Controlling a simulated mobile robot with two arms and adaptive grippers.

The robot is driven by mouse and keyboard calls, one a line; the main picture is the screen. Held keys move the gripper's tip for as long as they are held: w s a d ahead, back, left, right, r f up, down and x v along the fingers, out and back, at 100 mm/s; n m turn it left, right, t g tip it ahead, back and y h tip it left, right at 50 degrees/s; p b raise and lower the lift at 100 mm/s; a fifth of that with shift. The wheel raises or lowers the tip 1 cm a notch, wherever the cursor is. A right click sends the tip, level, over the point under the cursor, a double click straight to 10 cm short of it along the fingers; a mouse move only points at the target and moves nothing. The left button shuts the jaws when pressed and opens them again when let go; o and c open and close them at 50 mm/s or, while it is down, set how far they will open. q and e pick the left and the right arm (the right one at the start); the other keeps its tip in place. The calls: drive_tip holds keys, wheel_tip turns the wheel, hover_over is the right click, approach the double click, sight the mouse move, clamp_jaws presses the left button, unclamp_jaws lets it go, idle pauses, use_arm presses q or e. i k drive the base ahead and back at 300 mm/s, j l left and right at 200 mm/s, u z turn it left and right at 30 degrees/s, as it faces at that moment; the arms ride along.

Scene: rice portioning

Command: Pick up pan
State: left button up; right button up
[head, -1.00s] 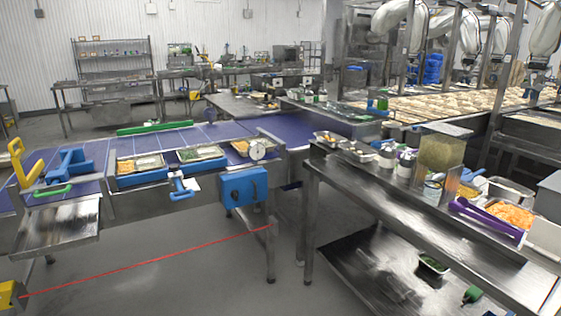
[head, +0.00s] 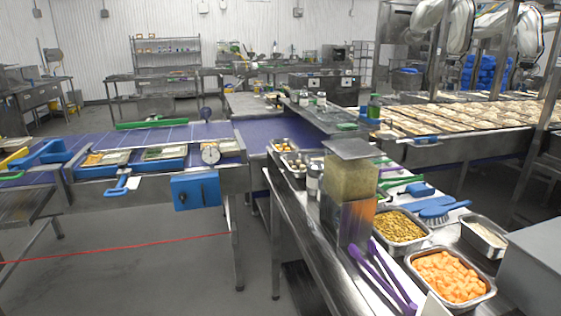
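Several steel pans stand on the metal worktable (head: 291,232) at the right. One pan (head: 488,292) holds orange cubes and is nearest to me. Behind it, another pan (head: 427,240) holds yellow-brown food, and a smaller pan (head: 478,244) to its right holds something pale. Two small pans with food stand at the table's far left end, one (head: 273,146) behind the other. Which pan is meant cannot be told. Neither gripper is in view.
A clear container of grain (head: 352,180) stands on the worktable. Purple utensils (head: 378,276) and a blue brush (head: 440,207) lie near the pans. A grey box (head: 540,262) is at right. Grey floor lies between.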

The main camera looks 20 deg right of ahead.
sight(485, 235)
drive_tip(key=k+l, duration=0.1)
drive_tip(key=l, duration=1.35)
drive_tip(key=k+l, duration=0.15)
drive_tip(key=l, duration=0.6)
drive_tip(key=k+l, duration=0.1)
drive_tip(key=l, duration=0.65)
